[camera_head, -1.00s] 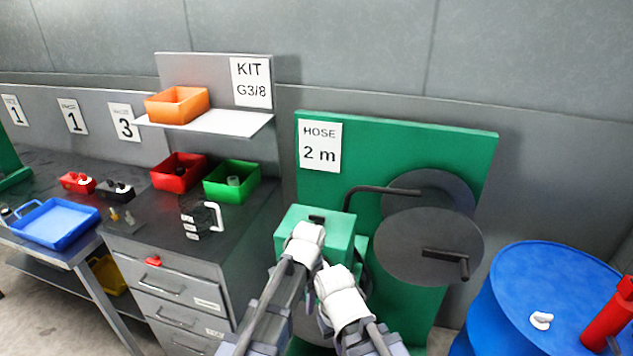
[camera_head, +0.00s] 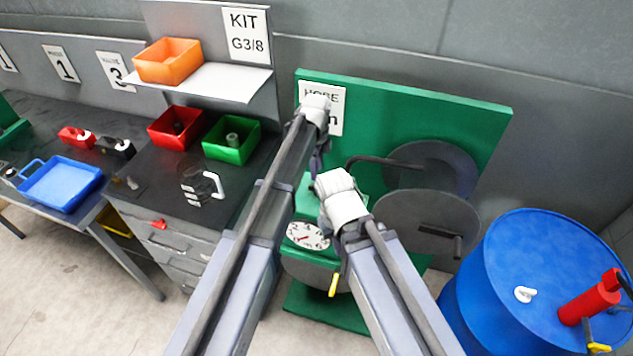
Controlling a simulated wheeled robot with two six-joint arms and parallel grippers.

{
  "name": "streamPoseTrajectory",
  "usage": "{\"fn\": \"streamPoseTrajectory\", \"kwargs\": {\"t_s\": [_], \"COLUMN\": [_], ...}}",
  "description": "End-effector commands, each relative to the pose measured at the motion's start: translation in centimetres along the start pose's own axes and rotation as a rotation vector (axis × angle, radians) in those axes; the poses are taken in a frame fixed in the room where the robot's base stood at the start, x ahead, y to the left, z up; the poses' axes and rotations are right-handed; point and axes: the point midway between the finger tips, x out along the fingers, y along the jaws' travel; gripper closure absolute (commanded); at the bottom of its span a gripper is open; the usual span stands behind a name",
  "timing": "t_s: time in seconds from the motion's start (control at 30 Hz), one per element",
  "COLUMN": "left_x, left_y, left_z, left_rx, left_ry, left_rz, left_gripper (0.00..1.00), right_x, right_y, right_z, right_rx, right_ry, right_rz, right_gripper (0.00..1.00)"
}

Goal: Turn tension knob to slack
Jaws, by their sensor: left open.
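The green hose machine has a green back panel (camera_head: 470,112) and a green body that is mostly behind my arms. A white round dial (camera_head: 308,235) with a red needle shows low on its front, and a yellow handle (camera_head: 334,284) hangs below. I cannot make out the tension knob; my arms cover the top of the body. My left gripper (camera_head: 319,165) is open above the body, its white wrist in front of the hose sign (camera_head: 335,97). My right gripper (camera_head: 338,190) is lower and nearer, in front of the body; its fingers are hidden.
Two dark discs with a crank (camera_head: 432,232) stick out right of my grippers. A blue drum (camera_head: 540,260) with a red tool (camera_head: 592,300) stands at the right. Left are a grey workbench, red (camera_head: 165,130) and green (camera_head: 220,150) bins, and a blue tray (camera_head: 62,185).

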Motion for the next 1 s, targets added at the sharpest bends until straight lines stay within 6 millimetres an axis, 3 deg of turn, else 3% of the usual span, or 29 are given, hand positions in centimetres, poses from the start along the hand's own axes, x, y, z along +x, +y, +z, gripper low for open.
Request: {"fn": "streamPoseTrajectory", "kwargs": {"t_s": [0.6, 1.0], "left_x": [7.0, 7.4], "left_y": [0.0, 0.0], "left_z": [0.0, 0.0], "left_rx": [-0.002, -0.002], "left_ry": [0.0, 0.0], "left_rz": [0.0, 0.0], "left_gripper": [0.53, 0.53], "right_x": [6.9, 7.4], "right_y": [-0.6, -0.7], "right_z": [-0.5, -0.5], "right_rx": [0.003, 0.001], "right_ry": [0.003, 0.003], "right_rz": [0.001, 0.001], "right_gripper": [1.0, 1.0]}}
